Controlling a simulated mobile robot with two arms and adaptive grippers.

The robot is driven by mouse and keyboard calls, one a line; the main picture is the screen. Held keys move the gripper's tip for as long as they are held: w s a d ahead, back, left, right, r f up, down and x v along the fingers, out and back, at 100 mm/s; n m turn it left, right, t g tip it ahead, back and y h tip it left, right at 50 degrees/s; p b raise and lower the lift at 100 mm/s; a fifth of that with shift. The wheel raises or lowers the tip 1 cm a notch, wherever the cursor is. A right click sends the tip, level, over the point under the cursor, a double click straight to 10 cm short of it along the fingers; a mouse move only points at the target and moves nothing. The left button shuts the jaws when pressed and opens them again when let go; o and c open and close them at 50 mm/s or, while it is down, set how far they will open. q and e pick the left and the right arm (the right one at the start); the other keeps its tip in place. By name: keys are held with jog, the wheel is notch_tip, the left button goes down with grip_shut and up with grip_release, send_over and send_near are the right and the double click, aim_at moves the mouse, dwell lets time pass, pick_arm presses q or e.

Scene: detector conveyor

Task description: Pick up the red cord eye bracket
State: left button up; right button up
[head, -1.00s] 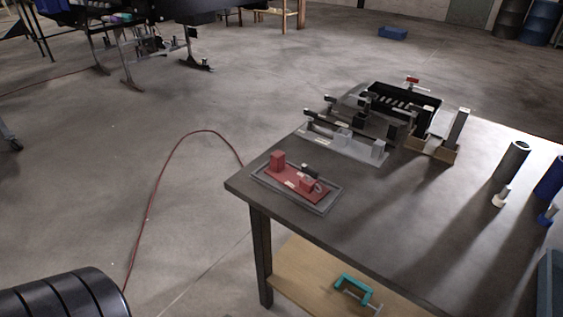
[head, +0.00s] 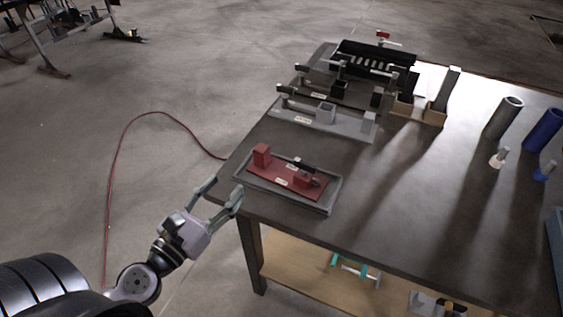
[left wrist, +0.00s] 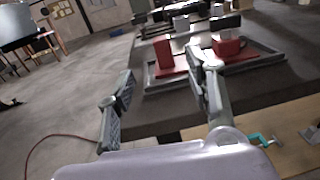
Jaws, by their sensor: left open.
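A red bracket piece (head: 286,179), a flat red plate with a taller red block at its left end and a smaller block with dark and grey parts at its right, lies in a shallow grey tray (head: 326,208) at the table's near left corner. In the left wrist view its red blocks (left wrist: 164,57) show beyond the fingers, partly hidden by the right finger. My left gripper (head: 222,189) is open and empty, beside the table corner, left of and nearer than the tray, touching nothing that I can see. My right gripper is not in view.
The dark table (head: 420,210) also holds a grey fixture (head: 350,131), darker fixtures behind it, a black box (head: 372,62), and grey and blue cylinders (head: 503,118) at right. A wooden shelf (head: 300,270) holds a teal clamp (head: 345,266). A red cord (head: 113,175) lies on the floor.

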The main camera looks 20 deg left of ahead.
aim_at(257, 154)
pick_arm(q)
jog(key=w+p, duration=0.1)
jog(key=w, duration=0.2)
jog(key=w+p, duration=0.2)
jog(key=w, duration=0.1)
jog(key=w+d+p, duration=0.1)
jog(key=w, duration=0.2)
jog(key=shift+r+p, duration=0.1)
jog(key=shift+p, duration=0.3)
jog(key=shift+w+d, duration=0.1)
jog(key=shift+w, duration=0.55)
jog(key=w, duration=0.1)
jog(key=w+p, duration=0.1)
jog(key=w, duration=0.2)
jog(key=shift+w+d+f, duration=0.1)
jog(key=shift+d+f, duration=0.3)
jog(key=shift+w+f, duration=0.1)
jog(key=shift+w, duration=0.2)
jog(key=shift+s, duration=0.1)
jog(key=shift+c, duration=0.2)
grip_shut()
